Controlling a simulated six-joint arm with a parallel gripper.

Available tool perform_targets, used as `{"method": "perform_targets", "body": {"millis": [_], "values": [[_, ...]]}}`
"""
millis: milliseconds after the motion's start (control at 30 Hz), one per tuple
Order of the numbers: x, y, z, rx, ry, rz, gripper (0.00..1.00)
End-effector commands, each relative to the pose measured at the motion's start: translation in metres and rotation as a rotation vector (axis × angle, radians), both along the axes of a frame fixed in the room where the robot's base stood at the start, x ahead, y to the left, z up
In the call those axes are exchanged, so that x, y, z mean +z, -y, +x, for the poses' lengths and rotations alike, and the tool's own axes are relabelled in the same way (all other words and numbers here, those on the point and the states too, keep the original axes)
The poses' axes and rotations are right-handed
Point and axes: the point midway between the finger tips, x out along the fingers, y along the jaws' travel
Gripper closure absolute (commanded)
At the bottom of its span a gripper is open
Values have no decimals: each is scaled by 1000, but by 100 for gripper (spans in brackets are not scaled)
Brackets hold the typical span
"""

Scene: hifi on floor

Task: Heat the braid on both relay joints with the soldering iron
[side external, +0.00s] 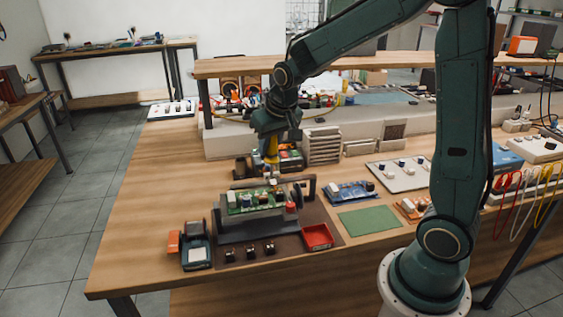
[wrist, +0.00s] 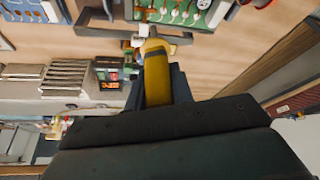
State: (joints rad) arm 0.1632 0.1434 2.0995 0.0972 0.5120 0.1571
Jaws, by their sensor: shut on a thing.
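My gripper (side external: 270,138) is shut on a yellow-handled tool (side external: 271,153), which looks like the soldering iron. In the wrist view the yellow handle (wrist: 157,72) stands out between the jaws of my gripper (wrist: 160,92). Its tip is hard to make out. The green circuit board (side external: 254,201) sits raised in a grey holder on a dark mat (side external: 318,213), in front of and below my gripper. In the wrist view the board (wrist: 176,10) is at the top edge, beyond the handle. The relay joints and braid are too small to tell apart.
A red tray (side external: 317,236) lies at the mat's right corner. A dark device with an orange part (side external: 195,248) stands left of the mat. A green pad (side external: 368,219) and a blue board (side external: 350,191) lie to the right. Grey stacked trays (side external: 322,145) stand behind. The table's left side is clear.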

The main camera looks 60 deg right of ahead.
Motion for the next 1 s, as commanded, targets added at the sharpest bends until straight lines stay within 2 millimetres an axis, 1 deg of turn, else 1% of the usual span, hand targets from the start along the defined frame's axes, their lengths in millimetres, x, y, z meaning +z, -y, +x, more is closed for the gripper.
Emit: {"method": "perform_targets", "body": {"millis": [267, 700, 1000], "values": [[-11, 0, 0, 0, -2, 0, 95], [-40, 0, 0, 0, -2, 0, 95], [-46, 0, 0, 0, 0, 0, 95]]}}
